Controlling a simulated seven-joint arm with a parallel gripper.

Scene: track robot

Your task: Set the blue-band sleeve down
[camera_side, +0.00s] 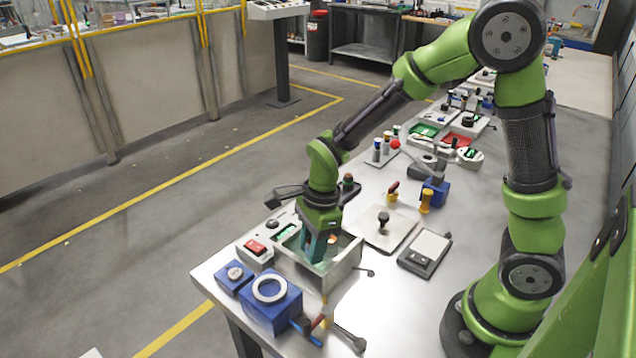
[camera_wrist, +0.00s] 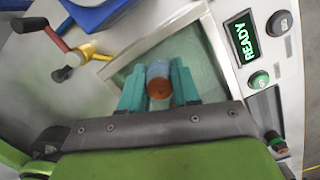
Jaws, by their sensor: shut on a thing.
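The blue-band sleeve (camera_wrist: 158,77) shows in the wrist view as a short cylinder with a blue-grey side and a copper-brown end. My gripper (camera_wrist: 158,70) is shut on it, one teal finger on each side. In the side view my gripper (camera_side: 316,250) points down inside a grey open-topped tank (camera_side: 343,270) with a greenish interior. The tank's wall also shows in the wrist view (camera_wrist: 116,68). The fingers mostly hide the sleeve in the side view. I cannot tell whether the sleeve touches the tank floor.
Beside the tank is a control box with a green READY display (camera_wrist: 240,38) and a red switch (camera_side: 255,247). Blue blocks, one with a white ring (camera_side: 269,288), stand at the near end.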

